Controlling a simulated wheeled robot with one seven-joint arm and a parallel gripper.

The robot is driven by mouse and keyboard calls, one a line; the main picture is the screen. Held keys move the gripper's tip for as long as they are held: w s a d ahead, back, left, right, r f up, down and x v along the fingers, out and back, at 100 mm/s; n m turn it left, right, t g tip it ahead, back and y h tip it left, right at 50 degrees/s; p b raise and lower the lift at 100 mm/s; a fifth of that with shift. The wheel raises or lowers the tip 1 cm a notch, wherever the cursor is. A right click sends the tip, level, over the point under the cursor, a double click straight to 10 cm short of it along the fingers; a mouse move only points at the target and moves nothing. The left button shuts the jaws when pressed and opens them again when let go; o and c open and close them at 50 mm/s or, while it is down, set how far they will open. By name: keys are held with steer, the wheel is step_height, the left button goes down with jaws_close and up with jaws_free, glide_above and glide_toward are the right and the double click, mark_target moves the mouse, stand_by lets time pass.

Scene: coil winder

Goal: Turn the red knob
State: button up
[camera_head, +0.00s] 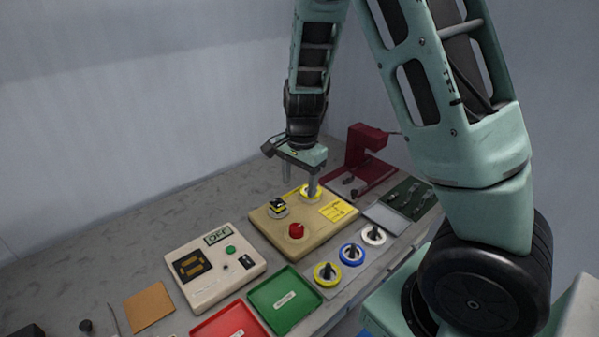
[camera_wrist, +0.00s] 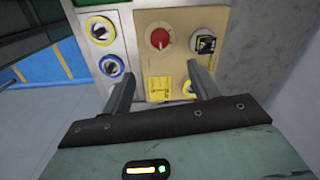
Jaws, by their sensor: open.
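The red knob (camera_head: 296,230) sits on the front part of a tan panel box (camera_head: 272,232). The knob also shows in the wrist view (camera_wrist: 159,39), beyond my fingertips, with a small white mark at its edge. My gripper (camera_head: 300,182) is over the back part of the tan box, apart from the red knob. In the wrist view my gripper (camera_wrist: 160,85) has its two fingers spread, with nothing between them. One finger stands at a yellow ring (camera_head: 311,193) on the box; I cannot tell whether they touch. A black and yellow switch (camera_head: 278,208) is beside the knob.
A white box with an OFF display (camera_head: 217,236) stands at left. Green (camera_head: 285,300) and red (camera_head: 229,322) trays lie in front. A dark red press (camera_head: 364,150) stands behind.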

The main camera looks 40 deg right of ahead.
step_height(320, 180, up, 2)
steer(key=shift+r, duration=0.1)
stand_by(0.6)
steer(key=s+a+r+n, duration=0.2)
steer(key=s+a+n, duration=0.2)
steer(key=a, duration=0.2)
steer(key=s+a+r+n+y, duration=0.1)
steer(key=s+a+n, duration=0.25)
steer(key=a, duration=0.35)
steer(key=s+a+r+n, duration=0.2)
steer(key=s+a+n, duration=0.1)
steer(key=a+n, duration=0.25)
steer(key=s+a+n, duration=0.3)
steer(key=s+n, duration=0.2)
steer(key=s, duration=0.1)
steer(key=s+a+r+n, duration=0.1)
steer(key=s+a+n, duration=0.2)
steer(key=s+n, duration=0.2)
steer(key=shift+s+r+g+h, duration=0.25)
steer(key=shift+s+g+h, duration=0.05)
steer(key=shift+s, duration=0.6)
